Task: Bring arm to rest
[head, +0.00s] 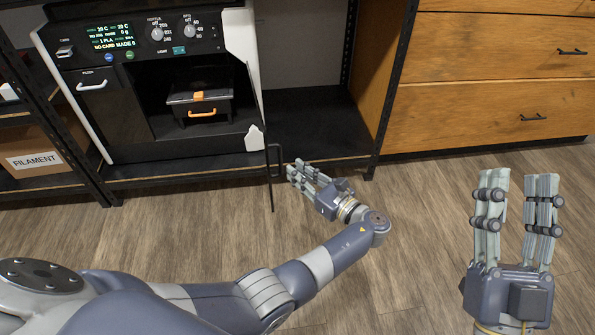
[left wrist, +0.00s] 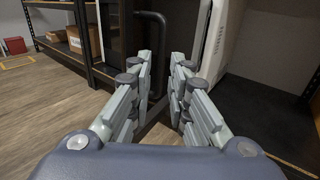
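My left arm reaches in from the left of the head view and bends at the elbow. Its left gripper (head: 298,170) is near the shelf's front edge, just right of a dark door (head: 269,185) with a black bar handle (head: 278,160). In the left wrist view the fingers of the left gripper (left wrist: 160,62) stand apart. The handle (left wrist: 163,45) shows beyond and between them, and no grip on it is visible. My right gripper (head: 515,178) is at the right of the head view, fingers pointing up and apart, with nothing between them.
A black-and-white machine (head: 130,95) with knobs and a display stands on a dark shelf (head: 315,115). Its open chamber holds a black box with an orange handle (head: 202,113). Wooden drawers (head: 480,75) stand at the right, a FILAMENT box (head: 35,160) at the left. Floor in front is clear.

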